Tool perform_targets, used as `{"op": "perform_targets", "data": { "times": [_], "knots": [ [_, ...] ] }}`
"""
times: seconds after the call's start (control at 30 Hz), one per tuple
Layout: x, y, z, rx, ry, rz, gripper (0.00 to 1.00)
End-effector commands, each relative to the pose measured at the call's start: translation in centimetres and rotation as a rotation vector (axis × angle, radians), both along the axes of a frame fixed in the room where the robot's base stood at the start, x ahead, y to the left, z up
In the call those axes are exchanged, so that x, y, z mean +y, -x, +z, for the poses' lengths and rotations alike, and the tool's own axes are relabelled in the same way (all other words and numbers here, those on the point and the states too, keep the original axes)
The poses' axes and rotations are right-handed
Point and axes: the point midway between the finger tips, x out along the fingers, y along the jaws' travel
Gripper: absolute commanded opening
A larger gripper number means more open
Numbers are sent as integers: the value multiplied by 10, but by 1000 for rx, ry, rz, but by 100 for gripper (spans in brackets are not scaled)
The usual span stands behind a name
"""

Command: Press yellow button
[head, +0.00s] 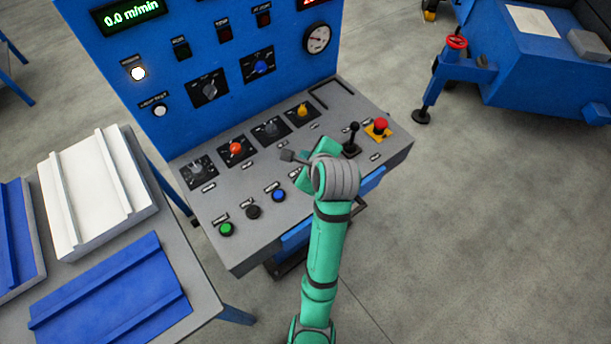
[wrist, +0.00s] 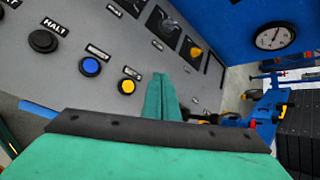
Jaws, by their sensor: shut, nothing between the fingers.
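The yellow button (wrist: 127,86) shows in the wrist view, on the grey sloped panel just left of my fingers. In the head view it is hidden behind my arm and hand. My gripper (wrist: 160,80) is shut and empty, its green fingers together and pointing toward the panel. In the head view my gripper (head: 303,179) is over the front part of the console, right of the blue button (head: 279,195). The fingertips appear beside the yellow button in the wrist view; whether they touch the panel cannot be told.
A black button (head: 252,211) and a green button (head: 226,229) continue the row leftward. Rotary knobs lie behind, including an orange one (head: 235,148). A black joystick (head: 351,138) and a red emergency button (head: 381,125) stand to the right. A table with panels (head: 195,270) is at left.

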Motion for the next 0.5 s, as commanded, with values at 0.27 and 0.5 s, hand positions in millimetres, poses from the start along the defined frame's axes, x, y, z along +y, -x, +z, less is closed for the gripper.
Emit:
{"op": "perform_targets", "data": {
  "times": [0.27, 0.5],
  "knots": [
    [2, 0, -6, 1, 1, 4, 0],
    [-4, 1, -33, 4, 1, -7, 0]
  ]
}}
